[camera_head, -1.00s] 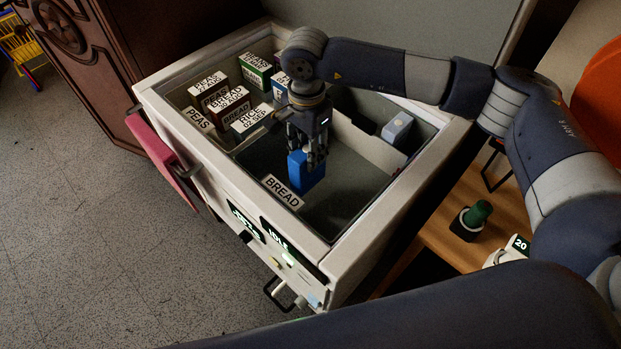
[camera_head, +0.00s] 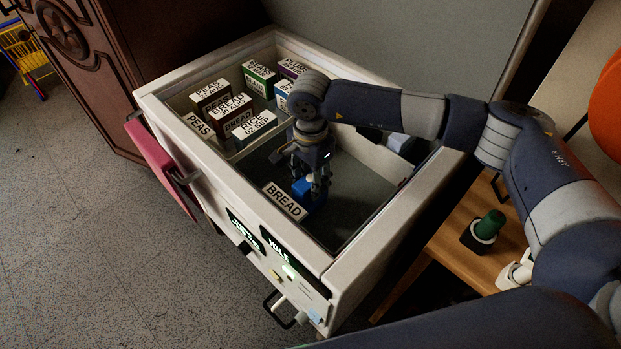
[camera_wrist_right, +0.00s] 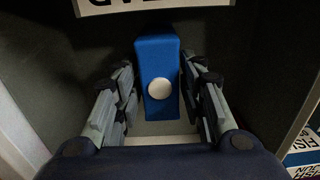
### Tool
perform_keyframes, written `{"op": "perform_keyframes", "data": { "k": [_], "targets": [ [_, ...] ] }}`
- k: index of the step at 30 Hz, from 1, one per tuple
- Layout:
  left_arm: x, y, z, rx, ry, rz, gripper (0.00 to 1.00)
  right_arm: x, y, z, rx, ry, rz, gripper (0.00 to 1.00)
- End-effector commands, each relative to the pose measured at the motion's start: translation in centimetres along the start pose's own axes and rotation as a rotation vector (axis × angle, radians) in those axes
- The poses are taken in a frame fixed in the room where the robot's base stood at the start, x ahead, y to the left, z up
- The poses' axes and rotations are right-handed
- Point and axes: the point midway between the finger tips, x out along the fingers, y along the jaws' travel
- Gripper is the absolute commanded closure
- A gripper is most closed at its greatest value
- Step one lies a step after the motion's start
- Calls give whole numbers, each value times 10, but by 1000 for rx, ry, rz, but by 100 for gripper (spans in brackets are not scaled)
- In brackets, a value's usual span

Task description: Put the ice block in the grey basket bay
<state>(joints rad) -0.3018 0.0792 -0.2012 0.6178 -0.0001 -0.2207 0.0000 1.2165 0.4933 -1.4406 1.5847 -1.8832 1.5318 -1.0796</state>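The ice block appears to be the blue block (camera_head: 307,196) with a white round cap. It is low in the front bay (camera_head: 343,213) of the white chest, beside the BREAD label. In the right wrist view the block (camera_wrist_right: 158,75) lies between my right gripper's fingers, with a narrow dark gap on each side. My right gripper (camera_head: 313,184) points down over it and looks open; whether the block rests on the floor is partly hidden. A pale blue item (camera_head: 401,143) in the right compartment is mostly hidden by my arm. My left gripper is not in view.
Labelled boxes (camera_head: 232,108) fill the left compartment. White divider walls and the chest's rim (camera_head: 395,215) surround the bay. A pink flap (camera_head: 160,163) hangs at the left side. A green-topped knob (camera_head: 487,227) is on the wooden surface at right.

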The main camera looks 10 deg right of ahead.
Motion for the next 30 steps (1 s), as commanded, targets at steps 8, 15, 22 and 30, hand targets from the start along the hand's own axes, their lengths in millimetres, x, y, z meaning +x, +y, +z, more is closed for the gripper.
{"op": "perform_keyframes", "data": {
  "k": [8, 15, 22, 30],
  "targets": [
    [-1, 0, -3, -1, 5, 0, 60, 0, 0, 0, 1, 0, 1, 47],
    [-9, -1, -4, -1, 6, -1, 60, -10, 0, 0, 1, 1, -1, 47],
    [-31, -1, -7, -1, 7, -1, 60, -61, -1, -1, 1, 1, -3, 47],
    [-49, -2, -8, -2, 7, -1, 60, -110, 0, 0, 0, 1, -1, 47]
  ]
}}
